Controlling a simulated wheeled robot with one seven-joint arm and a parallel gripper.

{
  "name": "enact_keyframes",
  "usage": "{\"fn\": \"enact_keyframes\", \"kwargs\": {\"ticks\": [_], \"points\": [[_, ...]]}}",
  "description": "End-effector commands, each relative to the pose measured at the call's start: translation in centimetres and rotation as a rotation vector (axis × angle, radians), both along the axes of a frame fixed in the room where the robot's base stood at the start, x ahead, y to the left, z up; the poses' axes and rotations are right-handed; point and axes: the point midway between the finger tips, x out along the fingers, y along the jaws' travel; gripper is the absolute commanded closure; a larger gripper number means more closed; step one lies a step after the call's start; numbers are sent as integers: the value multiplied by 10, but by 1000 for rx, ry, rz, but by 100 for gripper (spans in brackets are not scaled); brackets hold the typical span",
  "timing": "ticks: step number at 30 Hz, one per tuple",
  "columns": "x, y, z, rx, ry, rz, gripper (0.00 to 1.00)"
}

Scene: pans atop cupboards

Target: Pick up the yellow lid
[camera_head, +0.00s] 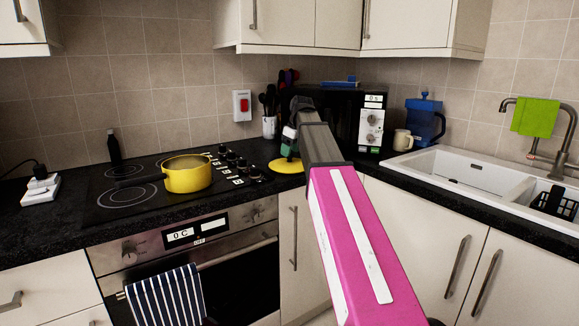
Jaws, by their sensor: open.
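The yellow lid (281,167) lies on the black counter, right of the hob, partly hidden by my arm. My gripper (289,152) hangs from the far end of my arm, pointing down just above the lid's middle. It is open. The fingers are small and dark here, and I cannot tell whether they are around the lid's knob or touching it. The yellow pan (187,174) stands on the hob to the left, with its dark handle pointing left.
A black microwave (345,112) stands behind my arm, and a utensil holder (270,127) is behind the lid. A cream mug (402,140), a blue jug (425,120) and a white sink (470,176) are to the right. Wall cupboards (290,22) hang above.

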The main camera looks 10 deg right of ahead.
Motion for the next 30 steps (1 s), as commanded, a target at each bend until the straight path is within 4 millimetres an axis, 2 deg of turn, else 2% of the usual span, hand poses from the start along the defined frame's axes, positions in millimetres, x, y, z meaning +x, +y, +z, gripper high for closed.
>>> {"fn": "enact_keyframes", "kwargs": {"ticks": [1,5,12,14,15,17,18,30], "points": [[2,2,-8,0,1,0,36],[4,4,-21,-1,1,-1,36],[5,5,-23,-1,-1,0,36],[5,5,-23,-1,-1,0,52],[5,5,-23,-1,-1,0,65],[5,5,-23,-1,-1,0,84],[5,5,-23,-1,-1,0,89],[5,5,-18,-1,-1,0,89]]}}
